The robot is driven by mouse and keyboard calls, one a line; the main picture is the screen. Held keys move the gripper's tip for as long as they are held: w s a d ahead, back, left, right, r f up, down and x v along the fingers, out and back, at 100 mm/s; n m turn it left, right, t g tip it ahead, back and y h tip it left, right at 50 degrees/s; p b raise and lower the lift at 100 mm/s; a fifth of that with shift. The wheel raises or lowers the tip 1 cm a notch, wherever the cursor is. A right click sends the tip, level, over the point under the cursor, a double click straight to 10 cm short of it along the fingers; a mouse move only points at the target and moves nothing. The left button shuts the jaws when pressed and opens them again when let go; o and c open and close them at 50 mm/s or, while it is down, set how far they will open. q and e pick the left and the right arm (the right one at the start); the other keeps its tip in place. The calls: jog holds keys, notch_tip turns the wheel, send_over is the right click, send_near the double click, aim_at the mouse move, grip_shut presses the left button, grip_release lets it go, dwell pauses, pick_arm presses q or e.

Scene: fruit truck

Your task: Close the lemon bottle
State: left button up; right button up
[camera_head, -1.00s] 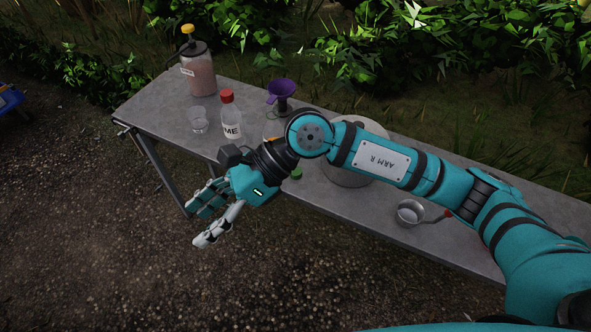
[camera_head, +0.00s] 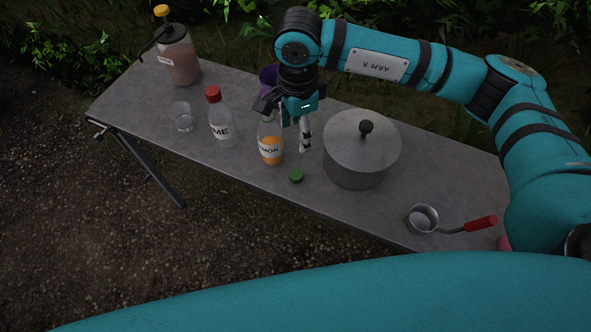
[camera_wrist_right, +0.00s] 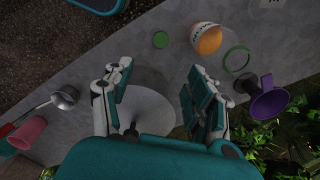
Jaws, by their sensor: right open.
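The lemon bottle (camera_head: 271,147), clear with orange contents and a white label, stands upright on the table, partly hidden by my right gripper in the head view. It also shows in the wrist view (camera_wrist_right: 207,39). A green cap (camera_head: 296,175) lies on the table in front of it, apart from the bottle; the wrist view shows it too (camera_wrist_right: 160,40). My right gripper (camera_head: 288,128) is open and empty, pointing down behind and right of the bottle. In the wrist view its fingers (camera_wrist_right: 161,82) are spread. A green ring (camera_wrist_right: 237,59) shows beside the bottle; I cannot tell if it belongs to it.
A lidded pot (camera_head: 360,155) stands close right of the gripper. A red-capped bottle (camera_head: 223,125), a glass (camera_head: 182,117) and a pink-filled jar (camera_head: 180,62) stand left. A purple funnel (camera_wrist_right: 268,100) is behind. A red-handled ladle (camera_head: 423,219) lies front right of the grey table (camera_head: 290,205).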

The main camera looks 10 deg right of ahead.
jog(key=p, duration=0.2)
send_near(297, 174)
notch_tip(297, 174, down, 3)
jog(key=shift+f+p, duration=0.1)
jog(key=shift+p, duration=0.8)
jog(key=shift+w+f, duration=0.1)
jog(key=shift+f, duration=0.25)
pick_arm(q)
jog(key=r, duration=0.1)
jog(key=w+r, duration=0.1)
jog(key=r, duration=0.1)
jog(key=shift+w+r, duration=0.3)
jog(key=shift+r, duration=0.1)
jog(key=shift+w, duration=0.1)
